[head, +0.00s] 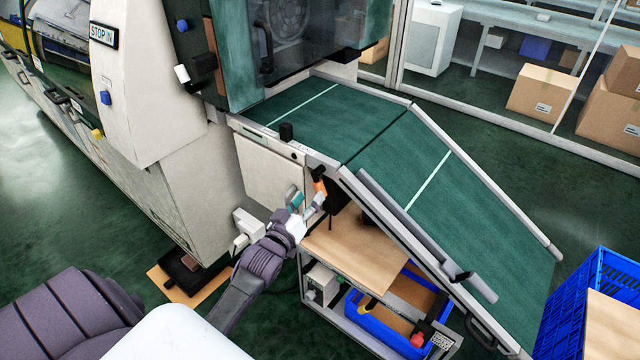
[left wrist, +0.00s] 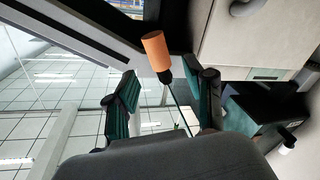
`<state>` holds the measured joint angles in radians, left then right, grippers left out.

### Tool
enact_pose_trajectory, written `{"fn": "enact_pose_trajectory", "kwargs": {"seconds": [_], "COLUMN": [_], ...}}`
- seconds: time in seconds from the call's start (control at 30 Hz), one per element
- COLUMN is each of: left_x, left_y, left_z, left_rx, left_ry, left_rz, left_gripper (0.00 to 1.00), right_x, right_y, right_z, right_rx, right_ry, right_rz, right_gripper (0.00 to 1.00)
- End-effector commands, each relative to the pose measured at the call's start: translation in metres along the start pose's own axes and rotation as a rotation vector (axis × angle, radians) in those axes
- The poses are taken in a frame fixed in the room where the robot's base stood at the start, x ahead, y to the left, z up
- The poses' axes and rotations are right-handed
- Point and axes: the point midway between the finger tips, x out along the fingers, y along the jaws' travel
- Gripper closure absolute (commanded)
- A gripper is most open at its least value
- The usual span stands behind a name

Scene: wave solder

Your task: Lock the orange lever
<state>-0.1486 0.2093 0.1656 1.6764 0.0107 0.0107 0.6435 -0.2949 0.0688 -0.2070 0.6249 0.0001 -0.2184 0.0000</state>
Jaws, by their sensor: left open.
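The orange lever (head: 320,187) is a short orange handle on a dark stem at the side of the conveyor, below its frame where the flat part meets the slope. In the left wrist view the orange handle (left wrist: 155,47) shows just beyond the fingertips, with its dark end toward the gap between them. My left gripper (head: 307,201) is open beside the lever in the head view. In the left wrist view the two teal-padded fingers (left wrist: 163,88) stand apart on either side of the gap, with nothing held. Contact with the lever cannot be told. My right gripper is not in view.
The green conveyor (head: 400,165) slopes down to the right above a wooden shelf (head: 355,245). A blue bin (head: 375,320) sits under it. The white machine (head: 185,170) stands at the left. A blue crate (head: 600,290) is at the right edge.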

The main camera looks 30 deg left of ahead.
Motion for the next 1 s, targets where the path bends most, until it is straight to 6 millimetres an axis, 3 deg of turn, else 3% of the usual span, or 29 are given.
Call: {"fn": "enact_pose_trajectory", "kwargs": {"seconds": [0.1, 0.3, 0.73, 1.0], "left_x": [0.026, 0.053, 0.063, 0.063], "left_y": [0.000, 0.000, 0.000, 0.000], "left_z": [-0.002, -0.001, 0.000, 0.000], "left_rx": [0.002, 0.001, 0.002, 0.002], "left_ry": [0.002, 0.000, -0.001, -0.001], "left_rz": [0.000, 0.000, 0.000, 0.000], "left_gripper": [0.46, 0.46, 0.46, 0.90], "right_x": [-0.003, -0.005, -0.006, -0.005], "right_y": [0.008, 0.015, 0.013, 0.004], "right_z": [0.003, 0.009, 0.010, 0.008], "right_rx": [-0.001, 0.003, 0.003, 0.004], "right_ry": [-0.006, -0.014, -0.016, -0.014], "right_rz": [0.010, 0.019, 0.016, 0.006], "right_gripper": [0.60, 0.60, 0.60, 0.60]}}
